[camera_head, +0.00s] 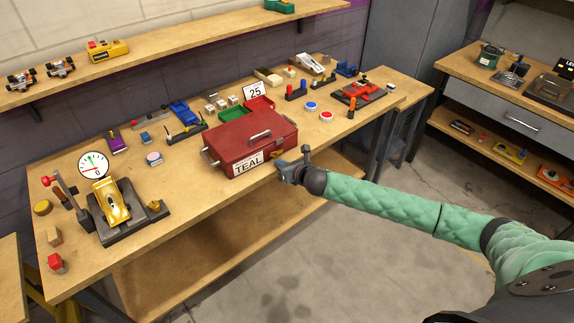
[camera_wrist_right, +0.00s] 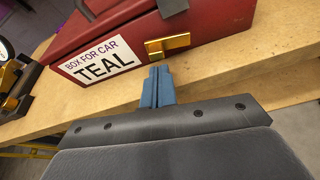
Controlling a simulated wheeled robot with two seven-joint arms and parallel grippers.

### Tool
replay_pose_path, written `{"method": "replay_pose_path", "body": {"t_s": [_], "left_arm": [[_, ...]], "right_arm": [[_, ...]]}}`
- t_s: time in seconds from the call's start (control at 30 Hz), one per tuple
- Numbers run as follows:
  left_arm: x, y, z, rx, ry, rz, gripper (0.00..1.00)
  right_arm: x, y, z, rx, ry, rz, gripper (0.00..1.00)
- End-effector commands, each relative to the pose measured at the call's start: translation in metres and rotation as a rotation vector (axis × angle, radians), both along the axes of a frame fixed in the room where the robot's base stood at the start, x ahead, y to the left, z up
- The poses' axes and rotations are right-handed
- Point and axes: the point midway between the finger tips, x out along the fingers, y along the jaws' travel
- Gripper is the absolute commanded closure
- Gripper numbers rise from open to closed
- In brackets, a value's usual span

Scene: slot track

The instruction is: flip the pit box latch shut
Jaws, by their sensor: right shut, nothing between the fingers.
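The pit box (camera_head: 255,140) is a red metal case with a closed-looking lid, a grey handle on top and a white label reading TEAL (camera_head: 248,163). In the right wrist view the box (camera_wrist_right: 210,20) fills the top, with its label (camera_wrist_right: 100,62) at left. A brass latch (camera_wrist_right: 168,45) sits on the box's front face, right of the label; I cannot tell whether it is fastened. My right gripper (camera_head: 281,169) is shut and empty at the table's front edge. My left gripper is not in view.
The box stands near the front edge of the wooden workbench (camera_head: 185,215). A gold car on a dark stand (camera_head: 112,203) with a dial is at left. A red car (camera_head: 358,92) and small parts lie behind and right. The floor in front is open.

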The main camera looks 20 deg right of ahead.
Motion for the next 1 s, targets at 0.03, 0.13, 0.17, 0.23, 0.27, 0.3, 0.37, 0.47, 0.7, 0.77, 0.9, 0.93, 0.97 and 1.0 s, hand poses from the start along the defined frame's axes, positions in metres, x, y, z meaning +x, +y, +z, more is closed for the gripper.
{"method": "replay_pose_path", "body": {"t_s": [0.03, 0.13, 0.17, 0.23, 0.27, 0.3, 0.37, 0.47, 0.7, 0.77, 0.9, 0.93, 0.97, 1.0], "left_arm": [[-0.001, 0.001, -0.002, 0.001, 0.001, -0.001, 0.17], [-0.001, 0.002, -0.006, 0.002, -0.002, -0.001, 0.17], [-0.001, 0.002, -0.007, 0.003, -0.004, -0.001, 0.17], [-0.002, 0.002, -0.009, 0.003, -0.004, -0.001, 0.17], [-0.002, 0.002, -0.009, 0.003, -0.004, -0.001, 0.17], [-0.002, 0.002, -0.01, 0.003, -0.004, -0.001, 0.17], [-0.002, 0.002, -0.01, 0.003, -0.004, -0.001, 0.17], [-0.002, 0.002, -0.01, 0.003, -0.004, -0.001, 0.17], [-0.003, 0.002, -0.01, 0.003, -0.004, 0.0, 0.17], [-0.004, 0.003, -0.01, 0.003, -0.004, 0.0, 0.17], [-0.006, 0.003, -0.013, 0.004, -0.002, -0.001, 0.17], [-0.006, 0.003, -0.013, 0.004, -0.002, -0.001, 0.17], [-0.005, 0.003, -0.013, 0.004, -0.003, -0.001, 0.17], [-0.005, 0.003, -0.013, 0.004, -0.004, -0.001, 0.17]], "right_arm": [[0.004, 0.002, 0.0, 0.001, 0.0, 0.0, 1.0], [0.008, 0.003, -0.002, 0.0, 0.0, 0.0, 1.0], [0.008, 0.003, -0.003, 0.0, 0.0, -0.001, 1.0], [0.009, 0.004, -0.004, -0.001, 0.001, -0.001, 1.0], [0.01, 0.004, -0.004, -0.001, 0.001, -0.001, 1.0], [0.01, 0.004, -0.004, -0.001, 0.001, -0.001, 1.0], [0.01, 0.004, -0.004, -0.001, 0.001, -0.001, 1.0], [0.01, 0.004, -0.004, -0.001, 0.001, -0.001, 1.0], [0.01, 0.004, -0.003, 0.012, 0.005, 0.0, 1.0], [0.01, 0.005, -0.002, 0.025, 0.009, 0.0, 1.0], [0.009, 0.007, -0.002, 0.052, 0.018, 0.001, 1.0], [0.009, 0.007, -0.002, 0.056, 0.019, 0.001, 1.0], [0.009, 0.007, -0.001, 0.06, 0.02, 0.0, 1.0], [0.009, 0.007, -0.001, 0.065, 0.022, 0.0, 1.0]]}}
